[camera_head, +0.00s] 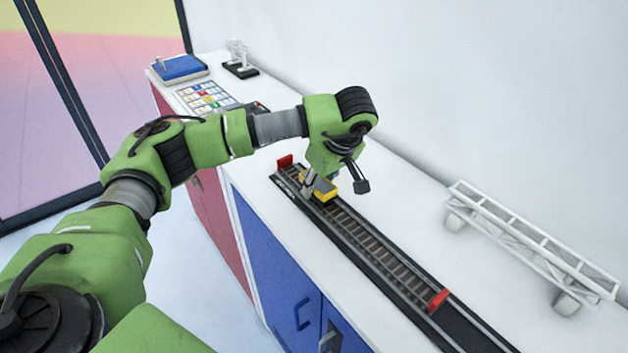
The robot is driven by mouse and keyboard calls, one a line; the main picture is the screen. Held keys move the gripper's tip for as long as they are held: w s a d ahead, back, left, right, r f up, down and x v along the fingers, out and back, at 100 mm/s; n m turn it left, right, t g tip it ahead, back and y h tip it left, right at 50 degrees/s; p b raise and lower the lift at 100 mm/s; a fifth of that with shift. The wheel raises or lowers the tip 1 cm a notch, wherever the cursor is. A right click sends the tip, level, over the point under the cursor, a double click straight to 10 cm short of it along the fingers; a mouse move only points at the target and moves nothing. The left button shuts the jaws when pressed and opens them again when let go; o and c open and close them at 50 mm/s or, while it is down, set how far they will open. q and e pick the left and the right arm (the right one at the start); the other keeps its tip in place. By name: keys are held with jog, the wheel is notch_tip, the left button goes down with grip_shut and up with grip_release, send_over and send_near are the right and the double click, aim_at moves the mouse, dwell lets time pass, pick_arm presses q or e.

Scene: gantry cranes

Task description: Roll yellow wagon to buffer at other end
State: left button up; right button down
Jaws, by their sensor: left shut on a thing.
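The yellow wagon (324,190) stands on the track (375,244) near its far left end. My left gripper (312,190) reaches down from above and is shut on the wagon; the arm hides part of the grip. A red buffer (285,161) stands at the track's far end, a short way beyond the wagon. Another red buffer (438,300) stands at the near right end of the track. The rails between the wagon and this near buffer are bare. My right gripper is not in view.
A white gantry crane (530,240) stands at the right, apart from the track. At the far left of the white counter are a blue box (180,68), a tray of coloured tiles (205,98) and a small white model (238,58) on a black base.

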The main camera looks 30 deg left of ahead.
aim_at(405, 277)
pick_arm(q)
jog(key=shift+s+d+f, duration=0.1)
jog(key=shift+s+d, duration=0.55)
jog(key=shift+d, duration=0.8)
jog(key=shift+s+d+f, duration=0.1)
jog(key=shift+s+d, duration=0.5)
jog(key=shift+d, duration=0.85)
jog(key=shift+s+d, duration=0.65)
jog(key=shift+d, duration=0.8)
jog(key=shift+s+d+b, duration=0.2)
jog(key=shift+s+d, duration=0.1)
jog(key=shift+d, duration=0.35)
jog(key=shift+s+d+b, duration=0.2)
jog(key=shift+s+d, duration=0.1)
jog(key=shift+d, duration=0.3)
